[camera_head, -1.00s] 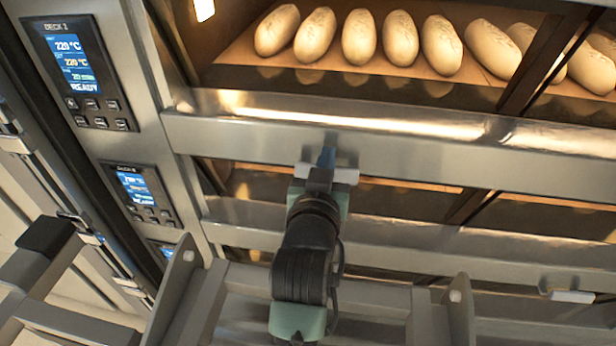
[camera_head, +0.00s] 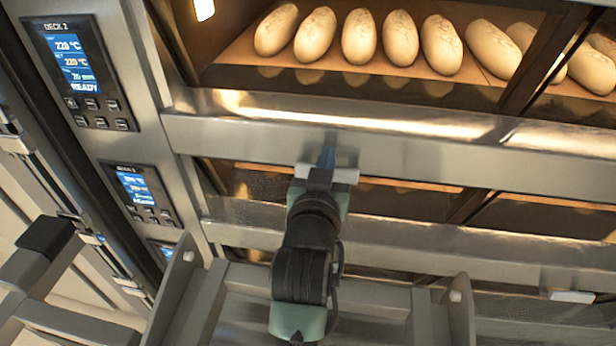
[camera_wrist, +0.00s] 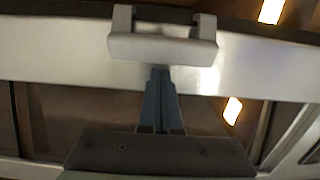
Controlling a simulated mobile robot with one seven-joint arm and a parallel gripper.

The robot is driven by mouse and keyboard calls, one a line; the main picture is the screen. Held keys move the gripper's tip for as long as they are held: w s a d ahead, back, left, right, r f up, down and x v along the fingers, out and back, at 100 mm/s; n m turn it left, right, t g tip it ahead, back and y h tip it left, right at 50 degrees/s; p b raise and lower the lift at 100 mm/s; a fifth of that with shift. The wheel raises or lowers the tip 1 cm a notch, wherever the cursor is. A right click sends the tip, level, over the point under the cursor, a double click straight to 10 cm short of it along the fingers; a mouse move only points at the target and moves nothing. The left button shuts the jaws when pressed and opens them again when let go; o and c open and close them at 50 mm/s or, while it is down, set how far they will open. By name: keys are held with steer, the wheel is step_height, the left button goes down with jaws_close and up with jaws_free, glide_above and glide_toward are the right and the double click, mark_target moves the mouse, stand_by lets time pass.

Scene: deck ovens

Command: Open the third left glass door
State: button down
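A pale bar handle (camera_head: 330,174) stands off a steel door rail (camera_head: 420,153) on the left side of the oven. In the wrist view the handle (camera_wrist: 160,47) has two posts joining it to the rail. My gripper (camera_wrist: 160,78) has its two blue fingers side by side, shut. The fingers run up to the lower edge of the bar, which covers their ends there. In the head view a blue fingertip shows just beyond the bar. Whether the fingers touch the bar I cannot tell. Dark glass (camera_head: 245,183) lies below the rail. Which numbered door this is, I cannot tell.
The upper deck holds several pale loaves (camera_head: 359,36) behind its front. Control panels (camera_head: 82,68) stand on the left. Another pale handle (camera_head: 572,296) is at the lower right. Further steel rails (camera_head: 450,252) cross below my gripper.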

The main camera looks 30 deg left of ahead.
steer(key=shift+s+d+f+b, duration=0.1)
steer(key=shift+s+f+b, duration=0.05)
steer(key=shift+f+b, duration=0.7)
steer(key=shift+s+f+b, duration=0.1)
steer(key=shift+f+b, duration=0.4)
steer(key=shift+f, duration=0.55)
steer(key=shift+w+f+b, duration=0.1)
steer(key=shift+f+b, duration=0.45)
steer(key=shift+f, duration=0.3)
steer(key=r+p+v, duration=0.1)
steer(key=p+v, duration=0.2)
steer(key=v, duration=0.4)
steer(key=shift+r, duration=0.2)
